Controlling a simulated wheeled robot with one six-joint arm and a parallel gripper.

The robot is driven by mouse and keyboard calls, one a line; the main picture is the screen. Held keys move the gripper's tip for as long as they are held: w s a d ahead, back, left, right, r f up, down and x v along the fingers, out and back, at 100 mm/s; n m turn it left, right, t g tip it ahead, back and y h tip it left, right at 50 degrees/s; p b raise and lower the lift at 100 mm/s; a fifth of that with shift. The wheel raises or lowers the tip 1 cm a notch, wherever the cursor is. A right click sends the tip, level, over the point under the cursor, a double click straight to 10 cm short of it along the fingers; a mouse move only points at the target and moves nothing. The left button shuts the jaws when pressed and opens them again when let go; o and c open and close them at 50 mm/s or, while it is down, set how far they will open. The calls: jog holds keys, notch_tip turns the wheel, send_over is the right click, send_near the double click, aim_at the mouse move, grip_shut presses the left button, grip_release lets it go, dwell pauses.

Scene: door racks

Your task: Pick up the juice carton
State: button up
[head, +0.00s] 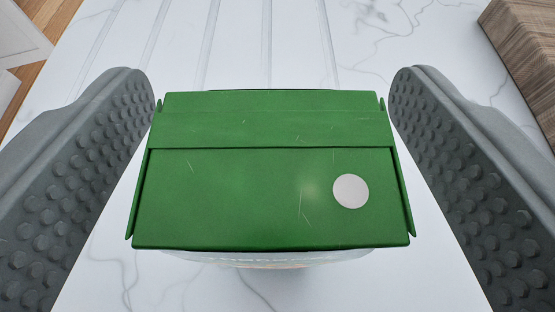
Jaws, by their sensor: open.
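The juice carton (265,195) stands upright in the middle of the view, seen from above. Its green top has a folded seam and a round white spot at the right. Only a thin strip of its pale front shows below the top; the rest of its body is hidden. My gripper (270,130) is open, with one grey studded finger on the left of the carton and one on the right. A gap of white surface shows between the carton and each finger, so I see no contact.
The carton stands on a white marbled counter (290,50) with several grooves running away from me. A brown wooden block or board (525,50) lies at the upper right. A white panelled front and wooden floor show at the upper left, past the counter edge.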

jog(key=shift+w+f, duration=0.2)
jog(key=shift+w, duration=0.2)
jog(key=c, duration=1.6)
grip_shut()
jog(key=shift+r, duration=0.15)
